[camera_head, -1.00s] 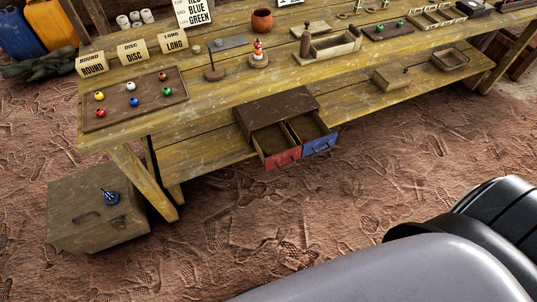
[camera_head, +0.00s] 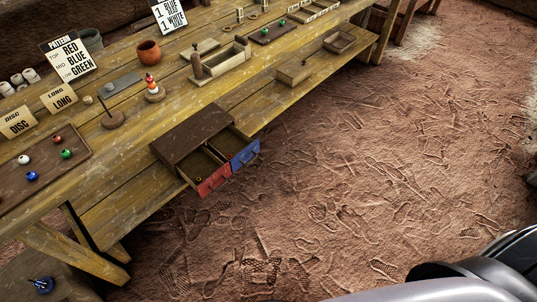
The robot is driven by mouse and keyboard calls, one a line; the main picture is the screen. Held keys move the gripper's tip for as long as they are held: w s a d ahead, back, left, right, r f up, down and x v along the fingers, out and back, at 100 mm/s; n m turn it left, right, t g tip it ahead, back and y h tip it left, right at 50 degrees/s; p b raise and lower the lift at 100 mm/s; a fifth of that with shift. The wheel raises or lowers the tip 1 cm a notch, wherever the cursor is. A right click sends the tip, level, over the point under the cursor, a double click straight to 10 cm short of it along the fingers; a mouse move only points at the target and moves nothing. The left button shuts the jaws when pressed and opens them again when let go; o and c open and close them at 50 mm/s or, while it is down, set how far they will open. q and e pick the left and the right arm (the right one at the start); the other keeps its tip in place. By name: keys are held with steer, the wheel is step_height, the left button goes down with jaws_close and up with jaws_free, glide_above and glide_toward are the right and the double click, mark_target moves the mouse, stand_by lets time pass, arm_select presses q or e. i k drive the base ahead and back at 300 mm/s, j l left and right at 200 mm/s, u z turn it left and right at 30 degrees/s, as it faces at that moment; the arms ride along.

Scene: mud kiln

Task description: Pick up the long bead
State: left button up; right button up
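No bead can be told apart for certain as the long one. A sign reading LONG (camera_head: 60,98) stands on the wooden bench. A brown tray (camera_head: 78,150) at the left holds a white bead (camera_head: 24,159), a green bead (camera_head: 66,154), a blue bead (camera_head: 32,176) and a small reddish bead (camera_head: 57,138). A brown box under the bench top has an open red drawer (camera_head: 214,182) and an open blue drawer (camera_head: 245,155). A tiny yellowish thing lies in the red drawer, too small to identify. Neither gripper is in view.
The earth floor (camera_head: 370,170) right of the bench is clear.

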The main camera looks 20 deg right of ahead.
mark_target(39, 283)
steer(key=z, duration=0.1)
steer(key=u, duration=2)
steer(key=z, duration=0.3)
